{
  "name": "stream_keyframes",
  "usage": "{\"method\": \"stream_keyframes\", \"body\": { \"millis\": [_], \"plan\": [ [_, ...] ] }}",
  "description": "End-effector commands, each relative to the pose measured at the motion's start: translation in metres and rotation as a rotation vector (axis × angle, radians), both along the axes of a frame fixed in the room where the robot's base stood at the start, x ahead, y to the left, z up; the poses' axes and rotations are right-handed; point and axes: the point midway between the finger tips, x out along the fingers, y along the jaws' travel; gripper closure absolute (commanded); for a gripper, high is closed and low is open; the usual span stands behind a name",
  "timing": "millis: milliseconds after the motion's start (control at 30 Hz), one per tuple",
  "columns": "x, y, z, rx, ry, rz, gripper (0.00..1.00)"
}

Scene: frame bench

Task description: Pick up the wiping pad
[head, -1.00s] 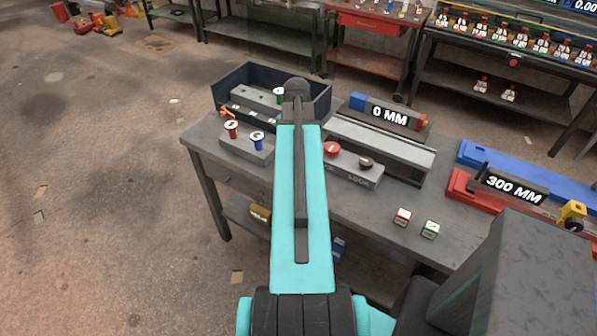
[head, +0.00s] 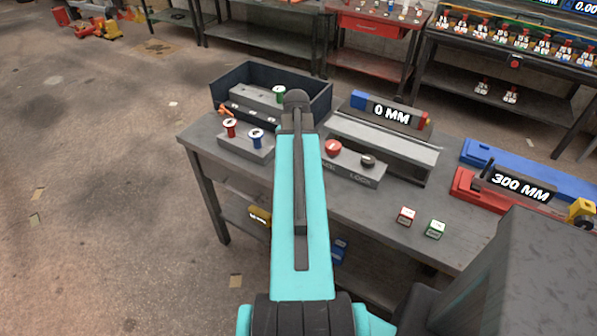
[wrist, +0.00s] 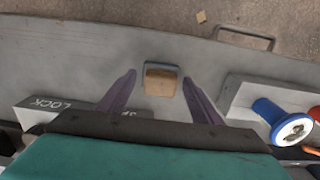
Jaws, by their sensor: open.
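The wiping pad (wrist: 161,81) appears to be the small tan block with a grey-blue edge on the grey bench top in the wrist view. My gripper (wrist: 158,88) is open, with its two purple-grey fingers spread to the left and right of the pad in that view. I cannot tell the height of the fingertips above the bench, and no contact shows. In the head view my own arm hides the pad and the fingers.
On the bench (head: 350,200), a block with red and blue spools (head: 256,138) stands left of my arm. A LOCK control box (head: 352,168) is at its right. A dark bin (head: 320,103) stands behind. Red (head: 406,216) and green cubes sit near the front edge.

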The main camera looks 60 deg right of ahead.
Motion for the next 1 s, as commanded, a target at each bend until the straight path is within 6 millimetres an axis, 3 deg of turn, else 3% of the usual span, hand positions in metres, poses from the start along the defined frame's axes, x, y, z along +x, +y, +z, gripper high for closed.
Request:
{"method": "stream_keyframes", "body": {
  "millis": [467,733,867,900,1000],
  "plan": [
    [-0.0002,-0.0002,0.0004,0.0,0.0,0.0,0.41],
    [-0.0004,-0.0002,0.0003,0.0,0.0,-0.001,0.81],
    [-0.0006,-0.0002,0.0002,0.0,0.001,-0.001,0.81],
    [-0.0007,-0.0002,0.0001,0.0,0.001,-0.001,0.9],
    [-0.0007,-0.0002,0.0001,0.0,0.001,-0.001,0.9]
  ]
}}
